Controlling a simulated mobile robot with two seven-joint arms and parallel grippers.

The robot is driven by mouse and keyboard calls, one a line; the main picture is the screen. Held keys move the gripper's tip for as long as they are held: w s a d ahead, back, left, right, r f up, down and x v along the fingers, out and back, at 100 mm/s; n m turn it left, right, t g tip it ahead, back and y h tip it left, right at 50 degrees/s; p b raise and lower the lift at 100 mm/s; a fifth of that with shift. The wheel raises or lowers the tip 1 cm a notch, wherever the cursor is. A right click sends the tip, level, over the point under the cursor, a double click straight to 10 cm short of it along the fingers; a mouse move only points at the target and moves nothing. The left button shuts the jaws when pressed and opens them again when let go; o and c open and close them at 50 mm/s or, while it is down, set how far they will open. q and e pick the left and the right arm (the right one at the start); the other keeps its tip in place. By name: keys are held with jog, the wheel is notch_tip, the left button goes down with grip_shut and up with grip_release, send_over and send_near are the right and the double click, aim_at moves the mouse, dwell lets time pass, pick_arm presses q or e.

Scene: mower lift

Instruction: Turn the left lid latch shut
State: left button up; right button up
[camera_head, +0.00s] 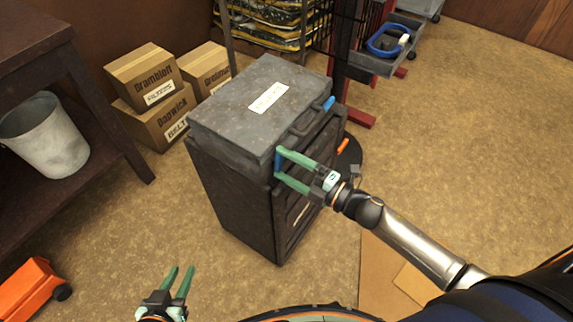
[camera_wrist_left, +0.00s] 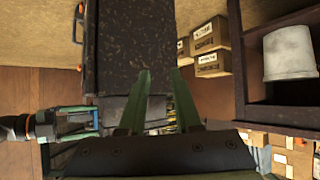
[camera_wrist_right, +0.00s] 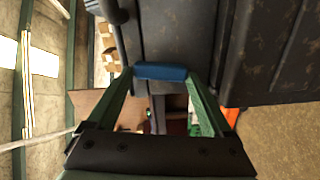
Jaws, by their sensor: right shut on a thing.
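A dark grey case with a lid (camera_head: 262,93) sits on top of a dark drawer cabinet (camera_head: 232,205). The blue left lid latch (camera_head: 277,162) is on the case's front near its left corner. My right gripper (camera_head: 279,164) is shut on this latch, one green finger at each end. In the right wrist view the latch (camera_wrist_right: 160,71) spans between the fingertips. The other blue latch (camera_head: 329,103) is at the right end of the front, beyond the handle. My left gripper (camera_head: 182,270) is open and empty, low in front and left of the cabinet.
Cardboard boxes (camera_head: 160,115) stand behind the cabinet to the left. A dark bench (camera_head: 100,110) with a pale bucket (camera_head: 45,135) is at the far left. A red stand with a grey tray (camera_head: 385,60) is behind right.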

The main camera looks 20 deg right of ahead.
jog(key=shift+f+n, duration=0.1)
jog(key=shift+n, duration=0.7)
pick_arm(q)
jog(key=w+r+t, duration=0.1)
jog(key=w+r, duration=0.1)
jog(key=shift+a+r, duration=0.1)
jog(key=shift+r, duration=0.25)
pick_arm(e)
jog(key=shift+n, duration=0.3)
pick_arm(q)
jog(key=shift+w+r, duration=0.1)
pick_arm(e)
jog(key=o, duration=1.1)
jog(key=shift+o, duration=0.2)
jog(key=shift+s, duration=0.1)
